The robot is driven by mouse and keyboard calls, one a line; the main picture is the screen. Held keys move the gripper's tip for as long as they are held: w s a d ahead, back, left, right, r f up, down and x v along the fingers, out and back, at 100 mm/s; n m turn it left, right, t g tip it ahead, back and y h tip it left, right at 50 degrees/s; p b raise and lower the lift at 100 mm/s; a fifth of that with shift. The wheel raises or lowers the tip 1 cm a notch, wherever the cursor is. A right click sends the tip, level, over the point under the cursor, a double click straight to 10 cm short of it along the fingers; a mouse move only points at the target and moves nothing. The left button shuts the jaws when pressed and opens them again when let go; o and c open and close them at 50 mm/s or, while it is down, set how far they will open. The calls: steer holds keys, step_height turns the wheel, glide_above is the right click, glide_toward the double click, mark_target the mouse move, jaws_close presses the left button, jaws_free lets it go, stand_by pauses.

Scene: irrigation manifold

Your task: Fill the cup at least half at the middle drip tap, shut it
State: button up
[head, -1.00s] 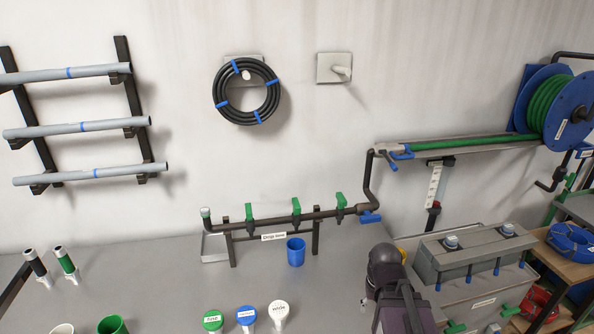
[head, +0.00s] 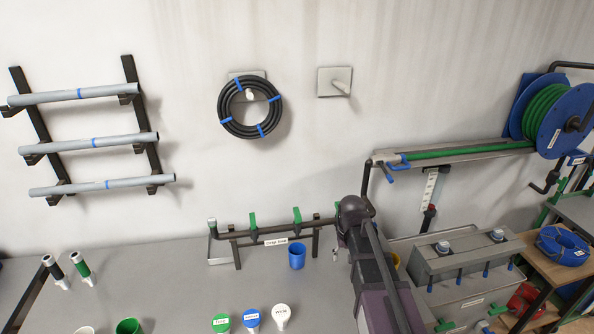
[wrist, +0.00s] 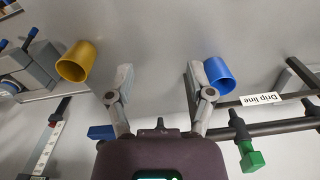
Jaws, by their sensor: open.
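The drip line, a dark pipe (head: 275,229) with green-handled taps, runs above the grey bench. The middle tap (head: 297,216) shows clearly; my arm partly covers the right one. A blue cup (head: 296,257) stands upright in front of the line, below the middle tap in the head view; I cannot tell whether it is directly under the outlet. Its contents are not visible. In the wrist view my gripper (wrist: 160,72) is open and empty, with the blue cup (wrist: 220,76) just outside its right finger. A green tap handle (wrist: 250,157) shows at lower right there.
A yellow cup (wrist: 76,62) stands left of my gripper in the wrist view. A grey tank unit (head: 465,265) stands right of my arm. Green, blue and white labelled lids (head: 251,318) are at the bench front. The bench left of the blue cup has free room.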

step_height(320, 180, up, 15)
steer(key=n+p, duration=0.2)
steer(key=p, duration=1.2)
glide_above(297, 212)
steer(key=d, duration=0.1)
steer(key=shift+a+r, duration=0.4)
steer(key=shift+a, duration=0.05)
steer(key=shift+f, duration=0.25)
step_height(297, 212, down, 12)
steer(key=b, duration=1.1)
steer(key=shift+r+b, duration=0.25)
steer(key=shift+b, duration=0.15)
jaws_close()
